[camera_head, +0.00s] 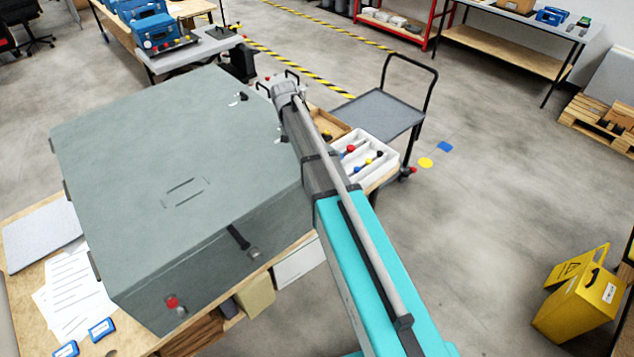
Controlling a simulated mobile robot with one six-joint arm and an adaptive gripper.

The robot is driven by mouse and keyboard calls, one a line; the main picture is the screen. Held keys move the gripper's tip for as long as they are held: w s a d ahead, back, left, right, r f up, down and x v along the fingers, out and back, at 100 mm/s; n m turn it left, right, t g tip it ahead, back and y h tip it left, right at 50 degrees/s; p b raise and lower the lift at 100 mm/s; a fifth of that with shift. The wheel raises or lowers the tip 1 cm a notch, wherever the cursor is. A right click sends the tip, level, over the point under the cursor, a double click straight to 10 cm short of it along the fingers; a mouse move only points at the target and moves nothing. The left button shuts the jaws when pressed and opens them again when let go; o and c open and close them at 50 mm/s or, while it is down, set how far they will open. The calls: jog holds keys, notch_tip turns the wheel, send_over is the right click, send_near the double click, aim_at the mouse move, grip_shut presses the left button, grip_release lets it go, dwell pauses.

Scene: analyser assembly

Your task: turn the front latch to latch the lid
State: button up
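A large grey-green analyser box (130,140) stands on a wooden bench at the left, with its flat top lying level. On its near face, a short dark bar (238,237) slants from the top edge down to a round metal piece (254,254); this looks like the front latch. Whether it is engaged I cannot tell. My gripper (276,78) is beyond the box's far right corner, well away from this bar. Its two dark fingers are spread apart with nothing visible between them. My arm passes along the box's right side and hides part of it.
A red button (172,302) sits low on the near face. Small fittings (240,98) lie at the top's far right. A white tray (375,158) of coloured parts and a grey trolley (382,112) stand right of my arm. A yellow bin (578,305) stands lower right. Open floor lies between.

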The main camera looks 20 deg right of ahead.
jog(key=shift+n+y, duration=0.8)
jog(key=shift+n, duration=1.3)
jog(key=shift+w+d+n+y, duration=0.1)
jog(key=shift+n+y, duration=0.7)
jog(key=shift+n, duration=1.4)
jog(key=p+v, duration=1.3)
jog(key=v, duration=0.1)
jog(key=s+f+m+g+h+b, duration=0.1)
jog(key=s+f+b, duration=0.3)
jog(key=s, duration=0.8)
jog(key=s+a+f+m+g+b, duration=0.1)
jog(key=s+f+m+b, duration=0.3)
jog(key=s, duration=0.9)
jog(key=shift+a+f+g+h, duration=0.25)
jog(key=shift+f+g+h, duration=0.15)
jog(key=shift+f+g, duration=0.3)
jog(key=shift+s, duration=0.1)
